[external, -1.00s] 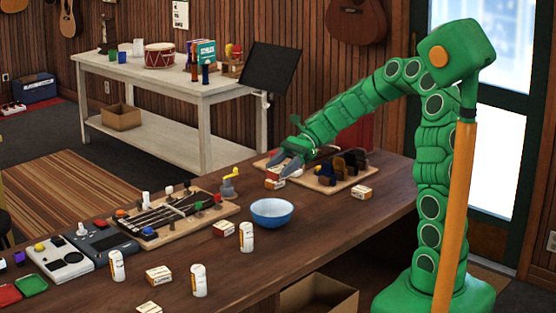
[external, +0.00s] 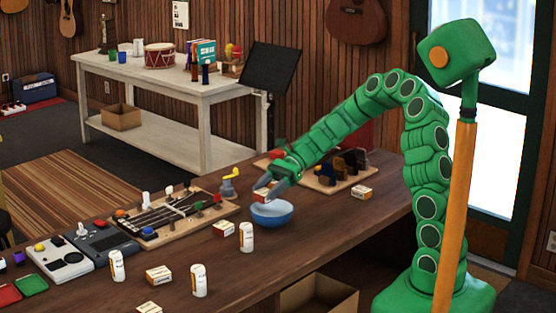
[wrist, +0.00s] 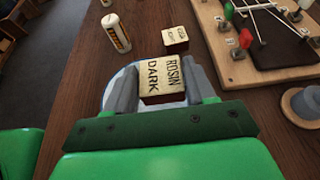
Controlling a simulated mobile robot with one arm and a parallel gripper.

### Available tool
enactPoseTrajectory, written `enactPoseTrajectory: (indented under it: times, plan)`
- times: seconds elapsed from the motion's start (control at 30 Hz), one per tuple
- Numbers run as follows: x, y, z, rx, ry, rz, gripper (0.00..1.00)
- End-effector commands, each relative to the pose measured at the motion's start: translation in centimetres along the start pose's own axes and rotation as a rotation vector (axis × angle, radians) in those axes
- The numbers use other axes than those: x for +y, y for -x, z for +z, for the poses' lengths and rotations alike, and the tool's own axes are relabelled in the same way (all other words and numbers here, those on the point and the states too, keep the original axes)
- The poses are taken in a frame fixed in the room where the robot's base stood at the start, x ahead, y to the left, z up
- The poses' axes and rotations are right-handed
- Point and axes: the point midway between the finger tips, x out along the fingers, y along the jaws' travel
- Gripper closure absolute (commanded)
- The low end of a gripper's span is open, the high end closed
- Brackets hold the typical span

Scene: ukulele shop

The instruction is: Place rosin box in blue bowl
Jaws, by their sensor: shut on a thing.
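My gripper (external: 270,189) is shut on a rosin box, held just above the blue bowl (external: 272,214). In the wrist view the held rosin box (wrist: 162,76) sits between the two grey fingers, with its "ROSIN DARK" label showing. The blue bowl's rim (wrist: 120,92) shows behind the box and fingers, mostly hidden. In the external view the held box (external: 262,194) is partly covered by the fingers. Whether the box touches the bowl cannot be told.
Other small boxes lie on the table, one left of the bowl (external: 223,229), one at right (external: 361,192) and one in front (external: 158,274). White canisters (external: 246,237) stand nearby. A ukulele work board (external: 175,217) lies left, and a yellow-handled tool (external: 229,183) stands behind the bowl.

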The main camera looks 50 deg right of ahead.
Motion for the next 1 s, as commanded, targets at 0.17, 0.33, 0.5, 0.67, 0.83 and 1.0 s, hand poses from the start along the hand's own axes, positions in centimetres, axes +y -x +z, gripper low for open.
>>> enactPoseTrajectory:
  times: [0.17, 0.33, 0.5, 0.67, 0.83, 1.0]
  plan:
    - [0.0, -0.1, -0.3, 0.000, 0.002, 0.000, 0.75]
    - [0.1, -0.2, -0.4, -0.001, 0.002, 0.001, 0.75]
    - [0.1, -0.3, -0.7, -0.001, 0.001, 0.001, 0.75]
    - [0.1, -0.5, -1.0, -0.001, 0.001, 0.002, 0.75]
    - [0.1, -0.6, -1.4, -0.001, 0.002, 0.002, 0.75]
    - [0.1, -0.6, -1.4, -0.001, 0.002, 0.002, 0.33]
